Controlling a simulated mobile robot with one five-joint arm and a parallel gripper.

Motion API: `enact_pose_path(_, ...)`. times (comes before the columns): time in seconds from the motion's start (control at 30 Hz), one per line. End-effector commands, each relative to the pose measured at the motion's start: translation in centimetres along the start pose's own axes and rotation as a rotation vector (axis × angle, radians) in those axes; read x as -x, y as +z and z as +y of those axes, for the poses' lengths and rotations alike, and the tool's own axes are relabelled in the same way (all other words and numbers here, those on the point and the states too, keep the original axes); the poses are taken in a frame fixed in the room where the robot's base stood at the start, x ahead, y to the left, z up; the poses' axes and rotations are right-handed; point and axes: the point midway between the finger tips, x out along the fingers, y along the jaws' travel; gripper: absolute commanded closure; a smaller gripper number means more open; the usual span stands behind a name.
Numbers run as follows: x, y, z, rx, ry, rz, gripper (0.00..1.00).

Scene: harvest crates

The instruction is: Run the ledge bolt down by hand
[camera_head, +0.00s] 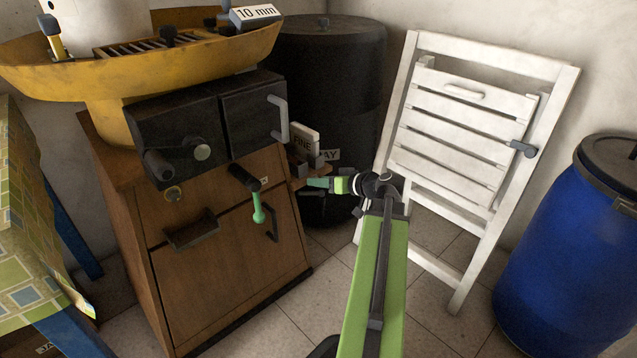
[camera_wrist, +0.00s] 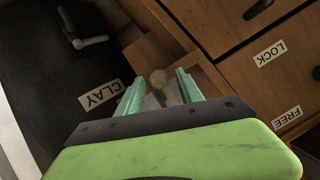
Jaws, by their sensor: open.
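My gripper (camera_wrist: 160,88) is open in the wrist view, its two teal fingers apart. A small round tan head (camera_wrist: 158,77), which looks like the ledge bolt, shows between and just beyond the fingertips. Greyish parts lie below it, too dim to make out. I cannot tell whether either finger touches it. It seems to stand at a small wooden ledge (camera_wrist: 203,72) on the cabinet's side. In the head view my gripper (camera_head: 312,183) reaches left to this ledge (camera_head: 318,171); the bolt cannot be made out there.
The wooden cabinet (camera_head: 225,275) has a green-handled lever (camera_head: 258,205) on its front. A block marked FINE (camera_head: 305,139) stands above the ledge. A black drum (camera_head: 335,70) is behind it. A white folding chair (camera_head: 465,125) and blue barrel (camera_head: 560,260) stand right.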

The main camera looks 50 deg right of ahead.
Motion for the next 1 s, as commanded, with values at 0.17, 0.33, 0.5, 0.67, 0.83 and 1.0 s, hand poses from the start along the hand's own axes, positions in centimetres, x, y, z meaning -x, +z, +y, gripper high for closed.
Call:
enact_pose_path(0.17,0.23,-0.06,0.26,-0.002,0.004,0.002,0.58)
enact_pose_path(0.33,0.36,-0.07,0.43,-0.003,0.006,0.003,0.80)
enact_pose_path(0.5,0.40,-0.07,0.47,-0.003,0.006,0.003,1.00)
enact_pose_path(0.67,0.70,0.03,0.53,-0.005,0.012,0.005,1.00)
enact_pose_path(0.83,0.55,-0.03,0.71,-0.019,0.003,0.004,1.00)
enact_pose_path(1.0,0.51,0.05,0.93,-0.077,-0.022,0.004,1.00)
